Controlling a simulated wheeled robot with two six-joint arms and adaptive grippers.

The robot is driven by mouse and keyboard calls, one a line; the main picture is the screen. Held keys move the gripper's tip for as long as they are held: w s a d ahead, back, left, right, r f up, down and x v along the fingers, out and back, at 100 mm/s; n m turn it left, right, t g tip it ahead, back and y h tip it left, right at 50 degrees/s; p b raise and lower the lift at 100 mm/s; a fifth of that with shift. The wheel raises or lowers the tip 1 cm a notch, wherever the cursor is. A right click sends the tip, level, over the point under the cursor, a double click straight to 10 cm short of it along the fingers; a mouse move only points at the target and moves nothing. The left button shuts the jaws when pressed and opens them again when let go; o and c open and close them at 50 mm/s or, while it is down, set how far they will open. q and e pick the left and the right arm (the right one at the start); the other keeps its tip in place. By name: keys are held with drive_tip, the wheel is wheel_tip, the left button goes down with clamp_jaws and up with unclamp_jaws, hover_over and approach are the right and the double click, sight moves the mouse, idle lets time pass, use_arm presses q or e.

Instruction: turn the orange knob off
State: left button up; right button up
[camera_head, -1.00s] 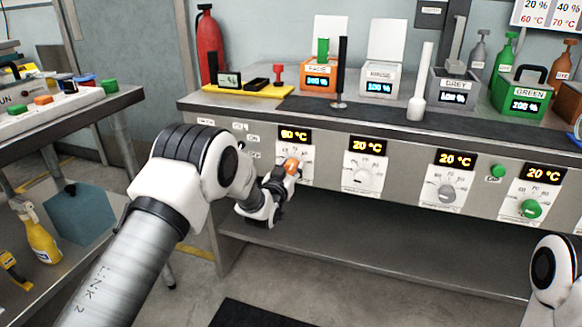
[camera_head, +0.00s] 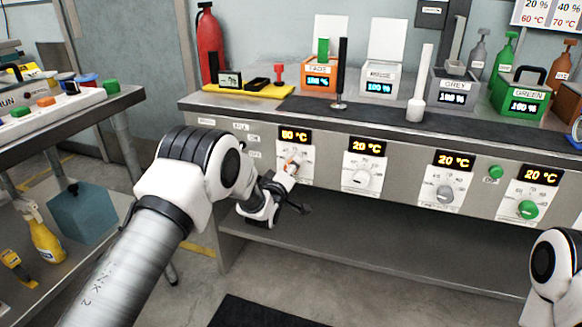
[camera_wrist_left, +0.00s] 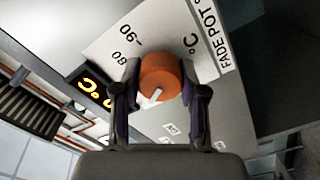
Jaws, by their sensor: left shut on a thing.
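The orange knob (camera_head: 291,164) is on the front panel of the bench, below the leftmost lit display (camera_head: 295,134), and is largely hidden by my gripper in the head view. In the left wrist view the knob (camera_wrist_left: 160,75) sits between the two fingers, with a pale pointer mark on its face. My left gripper (camera_head: 288,172) is shut on the knob, one finger on each side, also in the wrist view (camera_wrist_left: 160,92). My right gripper is out of view; only part of that arm shows at the right edge.
A white knob (camera_head: 362,177), a grey knob (camera_head: 446,194) and a green knob (camera_head: 529,209) line the panel to the right, each under a display reading 20 °C. A green button (camera_head: 495,172) is between the last two. The lower shelf (camera_head: 350,245) is bare.

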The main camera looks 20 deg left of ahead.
use_arm(q)
drive_tip(key=n, duration=0.5)
drive_tip(key=shift+n+p, duration=0.3)
drive_tip(key=shift+p, duration=0.05)
drive_tip(key=shift+f+n, duration=0.1)
drive_tip(key=shift+n, duration=2.1)
drive_tip(key=o, duration=1.1)
drive_tip(key=shift+o, duration=0.2)
drive_tip(key=shift+s, duration=0.1)
drive_tip(key=s, duration=1.2)
drive_tip(key=shift+a, duration=0.2)
drive_tip(key=shift+f, duration=0.1)
